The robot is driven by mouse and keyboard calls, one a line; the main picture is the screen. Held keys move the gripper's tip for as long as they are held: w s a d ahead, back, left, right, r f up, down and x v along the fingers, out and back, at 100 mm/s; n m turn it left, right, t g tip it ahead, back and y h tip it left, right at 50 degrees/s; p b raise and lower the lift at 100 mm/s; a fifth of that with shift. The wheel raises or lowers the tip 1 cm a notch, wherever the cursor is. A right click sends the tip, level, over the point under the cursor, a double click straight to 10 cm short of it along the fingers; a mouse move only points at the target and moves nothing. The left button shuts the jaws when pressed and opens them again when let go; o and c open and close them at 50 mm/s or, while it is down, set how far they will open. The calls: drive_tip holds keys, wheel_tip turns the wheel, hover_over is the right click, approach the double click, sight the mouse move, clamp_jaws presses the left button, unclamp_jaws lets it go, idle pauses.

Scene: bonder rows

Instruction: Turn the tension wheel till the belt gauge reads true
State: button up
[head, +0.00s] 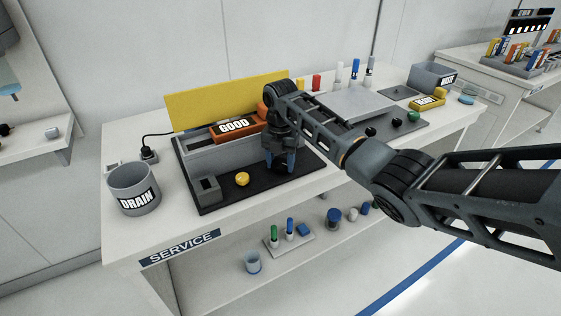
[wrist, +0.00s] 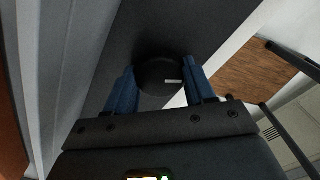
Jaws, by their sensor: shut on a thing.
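My gripper (head: 281,166) points down at the front of the grey machine (head: 203,155) on the service bench. In the wrist view its two blue fingers (wrist: 160,82) are shut on a dark round wheel (wrist: 157,76), one finger on each side. The wheel has a short white mark on its right half, lying about level in that view. In the head view my gripper hides the wheel. I cannot pick out a belt gauge or its reading in either view.
A yellow button (head: 242,179) and a small grey block (head: 207,189) sit left of my gripper. An orange GOOD tray (head: 236,128) and an upright yellow panel (head: 215,101) stand behind. The DRAIN bin (head: 134,188) stands at the bench's left end.

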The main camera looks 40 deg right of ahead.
sight(281, 162)
drive_tip(key=o, duration=1)
drive_tip(key=shift+o, duration=0.2)
drive_tip(key=shift+r, duration=0.1)
wheel_tip(281, 162, up, 8)
drive_tip(key=shift+f+b, duration=0.15)
drive_tip(key=shift+b, duration=0.35)
